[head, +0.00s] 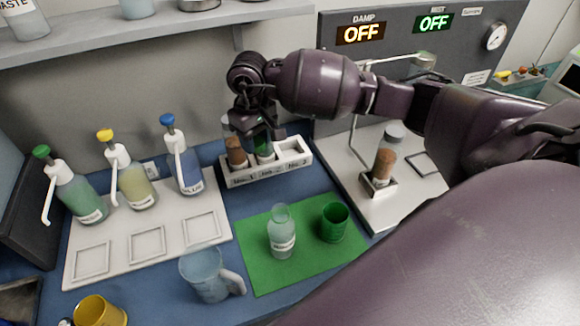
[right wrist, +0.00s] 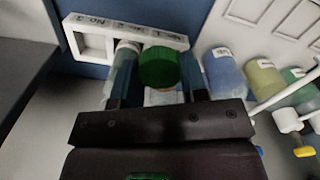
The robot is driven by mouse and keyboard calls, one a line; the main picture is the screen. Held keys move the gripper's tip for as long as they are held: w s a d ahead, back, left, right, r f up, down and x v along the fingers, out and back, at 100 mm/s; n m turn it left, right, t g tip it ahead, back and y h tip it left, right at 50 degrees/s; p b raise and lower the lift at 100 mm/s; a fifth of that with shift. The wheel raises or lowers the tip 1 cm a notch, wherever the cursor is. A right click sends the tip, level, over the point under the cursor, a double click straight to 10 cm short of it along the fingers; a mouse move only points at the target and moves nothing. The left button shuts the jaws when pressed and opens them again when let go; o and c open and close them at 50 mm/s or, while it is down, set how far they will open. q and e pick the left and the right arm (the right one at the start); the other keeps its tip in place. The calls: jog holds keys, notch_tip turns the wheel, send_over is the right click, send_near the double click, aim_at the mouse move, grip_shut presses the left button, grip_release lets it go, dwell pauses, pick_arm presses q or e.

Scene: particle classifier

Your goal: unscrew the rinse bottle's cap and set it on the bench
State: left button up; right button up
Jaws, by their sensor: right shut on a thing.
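The rinse bottle (head: 282,240) is pale and translucent and stands upright on a green mat (head: 260,275). My left gripper is not in view.
A green cup (head: 334,222) stands right of the bottle. A clear jug (head: 205,275) and a yellow mug (head: 98,311) are at the front left. Several pump bottles stand on a white tray (head: 120,270). A brown vial (head: 236,155) sits in the rack.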

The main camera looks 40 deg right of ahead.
aim_at(263, 198)
notch_tip(263, 198, down, 20)
jog(key=shift+r+p, duration=0.2)
jog(key=shift+p, duration=0.1)
jog(key=shift+f, duration=0.1)
dwell(0.4)
jog(key=o, duration=1)
notch_tip(263, 198, up, 12)
jog(key=shift+b, duration=0.3)
